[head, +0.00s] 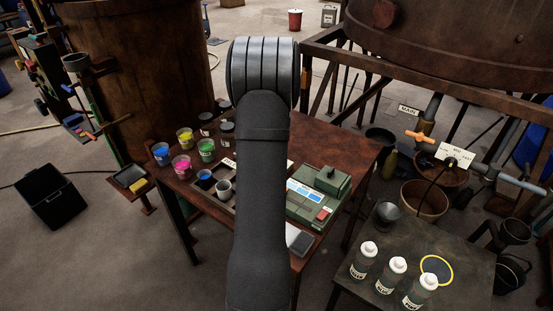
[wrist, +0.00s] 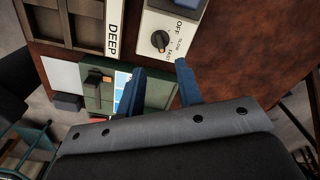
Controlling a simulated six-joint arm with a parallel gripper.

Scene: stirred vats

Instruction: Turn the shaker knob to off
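The black shaker knob (wrist: 160,41) sits on a pale panel (wrist: 152,23) at the top of the wrist view, beside the labels OFF, SLOW and FAST. A small light mark on the knob appears to face the FAST side, though it is small to read. My gripper (wrist: 160,67) is open, with its two blue fingers spread and nothing between them. In the wrist view the fingertips lie just below the knob, one to each side; I cannot tell the height gap. In the head view my arm hides the shaker, the knob and the gripper.
A green device (head: 328,185) stands on the brown table (head: 345,145) right of my arm; it also shows left of the fingers in the wrist view (wrist: 93,97). A wooden tray marked DEEP (wrist: 70,25) lies left of the panel. Colored cups (head: 206,148) stand left of my arm.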

